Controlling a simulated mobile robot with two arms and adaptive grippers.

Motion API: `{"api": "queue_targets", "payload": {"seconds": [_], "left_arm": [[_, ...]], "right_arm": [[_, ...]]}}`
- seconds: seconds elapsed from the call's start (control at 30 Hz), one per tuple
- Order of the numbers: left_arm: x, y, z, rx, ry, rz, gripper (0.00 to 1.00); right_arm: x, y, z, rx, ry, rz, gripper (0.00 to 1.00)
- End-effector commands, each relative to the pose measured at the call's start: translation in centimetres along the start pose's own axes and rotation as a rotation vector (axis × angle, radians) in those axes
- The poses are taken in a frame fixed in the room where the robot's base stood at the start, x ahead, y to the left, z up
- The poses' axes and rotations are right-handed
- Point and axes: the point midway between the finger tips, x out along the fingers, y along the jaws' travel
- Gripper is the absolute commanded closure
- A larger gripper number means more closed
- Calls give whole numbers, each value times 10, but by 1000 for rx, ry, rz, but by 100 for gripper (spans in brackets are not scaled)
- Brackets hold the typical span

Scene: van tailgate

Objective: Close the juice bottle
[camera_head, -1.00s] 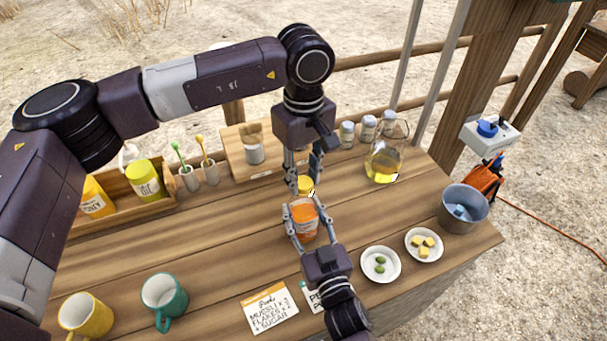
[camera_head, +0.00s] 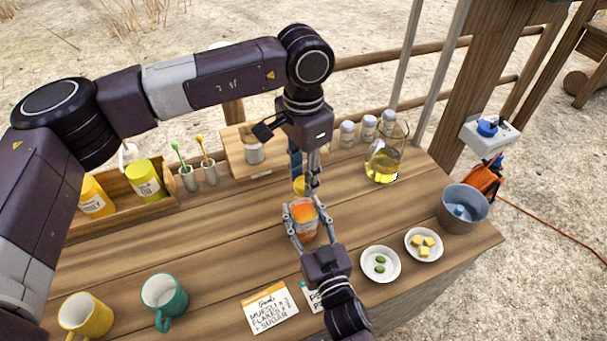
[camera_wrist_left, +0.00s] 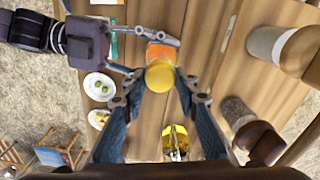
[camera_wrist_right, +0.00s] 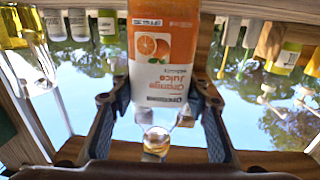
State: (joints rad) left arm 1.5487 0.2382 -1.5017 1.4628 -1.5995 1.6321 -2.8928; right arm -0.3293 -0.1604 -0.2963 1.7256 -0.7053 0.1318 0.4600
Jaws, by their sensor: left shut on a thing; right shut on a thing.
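The juice bottle (camera_head: 303,219), with an orange label, stands upright near the middle of the wooden counter. It fills the upper middle of the right wrist view (camera_wrist_right: 163,45). My right gripper (camera_head: 304,232) is shut around the bottle from the front. My left gripper (camera_head: 305,190) points down from above and is shut on the yellow cap (camera_head: 299,184). The cap also shows between its fingertips in the left wrist view (camera_wrist_left: 160,76).
A glass jug (camera_head: 384,163) of yellow liquid, white plates (camera_head: 367,270) and a metal bucket (camera_head: 447,215) are on the right. A yellow mug (camera_head: 78,318), a teal mug (camera_head: 160,296) and a wooden tray (camera_head: 160,205) are on the left. A recipe card (camera_head: 268,308) lies in front.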

Motion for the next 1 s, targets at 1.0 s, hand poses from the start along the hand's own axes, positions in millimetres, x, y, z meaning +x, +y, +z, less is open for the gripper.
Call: {"api": "queue_targets", "payload": {"seconds": [1.0], "left_arm": [[-24, 0, -1, 18, 3, -2, 54]], "right_arm": [[0, 0, 0, 0, 0, 0, 100]]}}
